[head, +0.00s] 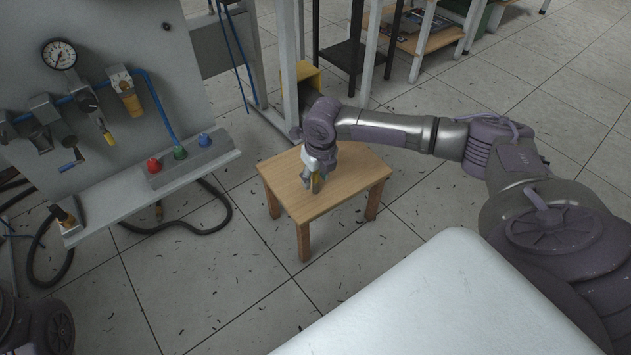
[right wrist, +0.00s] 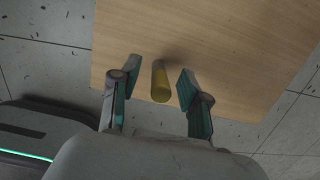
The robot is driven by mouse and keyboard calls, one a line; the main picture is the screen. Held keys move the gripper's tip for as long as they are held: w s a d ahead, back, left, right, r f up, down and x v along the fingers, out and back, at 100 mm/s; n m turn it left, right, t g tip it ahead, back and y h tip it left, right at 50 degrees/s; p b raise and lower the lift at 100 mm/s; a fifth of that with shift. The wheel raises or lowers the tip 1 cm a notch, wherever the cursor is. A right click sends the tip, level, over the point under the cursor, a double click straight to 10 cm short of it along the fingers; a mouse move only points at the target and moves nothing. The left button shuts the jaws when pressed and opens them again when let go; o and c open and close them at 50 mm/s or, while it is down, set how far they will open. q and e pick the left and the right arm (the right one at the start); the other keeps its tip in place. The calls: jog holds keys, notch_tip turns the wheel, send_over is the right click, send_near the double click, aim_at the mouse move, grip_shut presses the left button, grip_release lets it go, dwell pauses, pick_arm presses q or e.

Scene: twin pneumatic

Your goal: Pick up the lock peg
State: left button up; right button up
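The lock peg appears to be the yellow cylinder (right wrist: 161,84) in the right wrist view, with its round end towards the camera. It seems to stand on the small wooden table (head: 349,187). My right gripper (right wrist: 158,80) is open, with one finger on each side of the peg and a visible gap on both sides. In the head view the right gripper (head: 313,182) points down over the table, and a bit of yellow peg (head: 316,184) shows between its fingers. My left gripper is not in view; only part of my left arm shows at the lower left.
A grey pneumatic panel (head: 130,45) with a gauge (head: 59,54), valves and red, green and blue buttons stands at the left. A black hose (head: 190,228) lies on the floor below it. The tabletop around the peg is clear. Shelving (head: 425,35) stands behind.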

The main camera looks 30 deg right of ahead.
grip_shut()
jog(key=shift+r, duration=0.15)
